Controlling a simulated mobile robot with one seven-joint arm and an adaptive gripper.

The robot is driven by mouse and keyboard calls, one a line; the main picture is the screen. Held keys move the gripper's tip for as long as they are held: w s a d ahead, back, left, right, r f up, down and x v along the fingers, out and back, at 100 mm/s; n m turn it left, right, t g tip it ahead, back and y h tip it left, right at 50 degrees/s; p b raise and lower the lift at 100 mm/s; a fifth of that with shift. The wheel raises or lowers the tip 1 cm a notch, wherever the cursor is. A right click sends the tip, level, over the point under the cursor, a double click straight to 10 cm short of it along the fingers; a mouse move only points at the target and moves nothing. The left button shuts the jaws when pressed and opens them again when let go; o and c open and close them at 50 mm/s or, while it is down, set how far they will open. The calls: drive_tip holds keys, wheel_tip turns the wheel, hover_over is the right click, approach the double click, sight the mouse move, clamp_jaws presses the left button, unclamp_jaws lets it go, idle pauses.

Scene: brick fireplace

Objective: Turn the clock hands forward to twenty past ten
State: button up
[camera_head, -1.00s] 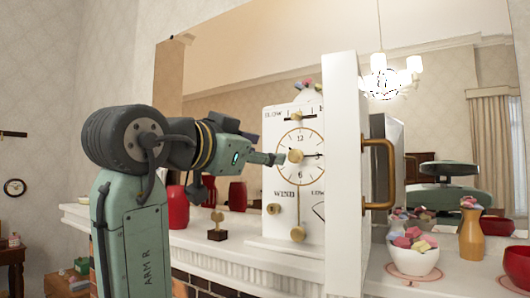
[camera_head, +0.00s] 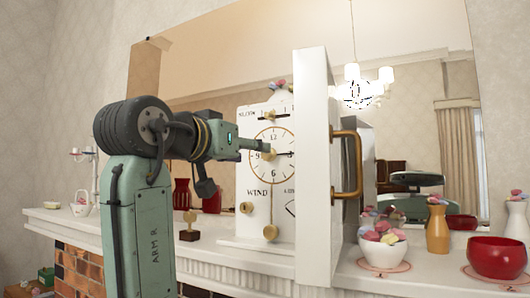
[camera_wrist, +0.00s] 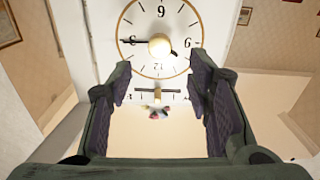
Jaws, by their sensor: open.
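The clock dial (camera_head: 287,135) is on the front of a white case (camera_head: 247,218), with a brass knob (camera_head: 268,155) at its centre. The long hand (camera_head: 284,154) points right, at about the 3. The wrist view is upside down; there the long hand (camera_wrist: 130,41) points left and a short dark hand (camera_wrist: 173,53) points towards about the 10. My gripper (camera_head: 266,144) is just above the knob in the head view and hides part of the upper left dial. In the wrist view my gripper (camera_wrist: 161,68) is open and empty, its fingers apart with the knob (camera_wrist: 160,46) beyond them.
A white panel with a brass handle (camera_head: 358,165) stands out just right of the dial. A bowl of sweets (camera_head: 383,250), a vase (camera_head: 438,228) and a red bowl (camera_head: 498,258) are further right on the mantel (camera_head: 340,278). A small brass-topped object (camera_head: 190,226) stands to the left.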

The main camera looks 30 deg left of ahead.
sight(270, 155)
drive_tip(key=w+p, duration=0.2)
drive_tip(key=w, duration=0.5)
drive_tip(key=shift+w+a, duration=0.2)
drive_tip(key=shift+w, duration=0.05)
drive_tip(key=shift+c, duration=0.3)
clamp_jaws()
